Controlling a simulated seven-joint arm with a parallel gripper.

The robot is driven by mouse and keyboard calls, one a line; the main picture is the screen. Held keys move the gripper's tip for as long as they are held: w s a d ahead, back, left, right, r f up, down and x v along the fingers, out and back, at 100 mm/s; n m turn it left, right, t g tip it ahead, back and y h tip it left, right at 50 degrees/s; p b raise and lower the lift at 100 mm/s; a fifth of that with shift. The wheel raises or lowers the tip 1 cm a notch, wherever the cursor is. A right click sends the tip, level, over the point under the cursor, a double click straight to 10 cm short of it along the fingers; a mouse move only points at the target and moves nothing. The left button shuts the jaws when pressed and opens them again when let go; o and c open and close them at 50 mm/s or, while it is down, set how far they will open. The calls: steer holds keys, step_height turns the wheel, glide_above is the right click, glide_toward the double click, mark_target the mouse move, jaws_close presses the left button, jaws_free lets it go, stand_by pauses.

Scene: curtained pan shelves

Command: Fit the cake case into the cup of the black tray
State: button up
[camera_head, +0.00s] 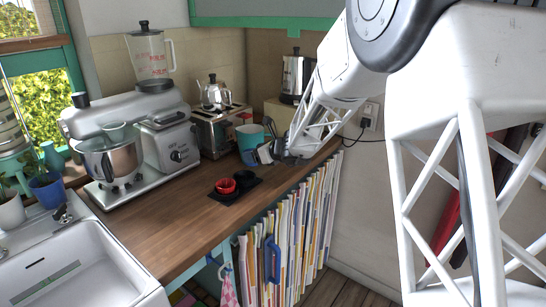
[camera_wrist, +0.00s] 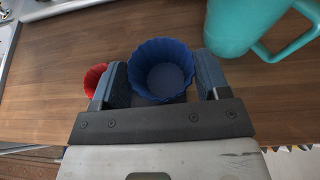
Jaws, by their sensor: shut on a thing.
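A blue fluted cake case (camera_wrist: 162,70) sits between the fingers of my gripper (camera_wrist: 163,78) in the wrist view. The gripper is shut on it, and the case's open top faces the camera. In the head view my gripper (camera_head: 270,153) is at the back of the wooden counter, beside the teal mug; the case is hard to make out there. The black tray (camera_head: 236,198) lies on the counter nearer the camera. It carries a red fluted case (camera_head: 224,186) on its left and a dark cup (camera_head: 245,178) on its right. The red case (camera_wrist: 93,78) shows partly behind the left finger in the wrist view.
The teal mug (camera_head: 249,142) stands close to my gripper; it also shows in the wrist view (camera_wrist: 238,22). A toaster (camera_head: 217,128), a kettle (camera_head: 296,76) and a stand mixer (camera_head: 140,140) stand behind and left. The counter around the tray is clear.

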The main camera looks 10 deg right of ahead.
steer(key=shift+a+r, duration=0.2)
steer(key=shift+a, duration=0.6)
steer(key=shift+a+r, duration=0.15)
steer(key=shift+a, duration=0.65)
steer(key=shift+f, duration=2.3)
steer(key=shift+w+d+r, duration=0.15)
steer(key=shift+d+r, duration=0.05)
